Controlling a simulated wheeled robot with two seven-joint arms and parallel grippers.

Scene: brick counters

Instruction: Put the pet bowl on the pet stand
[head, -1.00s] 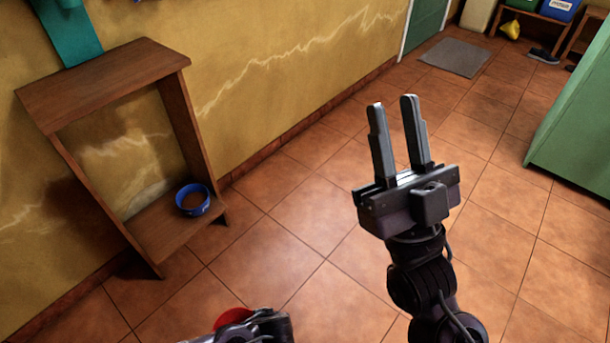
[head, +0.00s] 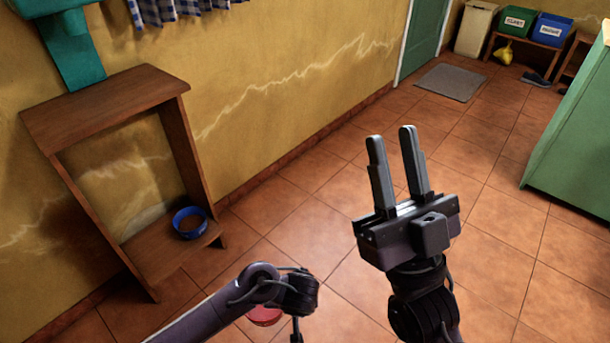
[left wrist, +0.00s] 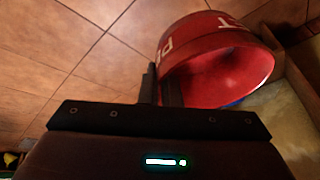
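The red pet bowl (head: 265,316) with white lettering shows partly under my left wrist in the head view. It fills the upper right of the left wrist view (left wrist: 205,75), seen tilted. My left gripper (left wrist: 160,80) has its fingers on either side of the bowl's wall, shut on it. In the head view the left fingers are hidden. The wooden pet stand (head: 105,100) is against the yellow wall at left, with a top board and a low shelf. My right gripper (head: 392,150) is open and empty, pointing up over the floor.
A blue bowl (head: 190,223) with brown contents stands at the right end of the low shelf; the shelf left of it is bare. A green cabinet (head: 575,140) is at right. A grey mat (head: 450,82) lies at the back. The middle tiled floor is clear.

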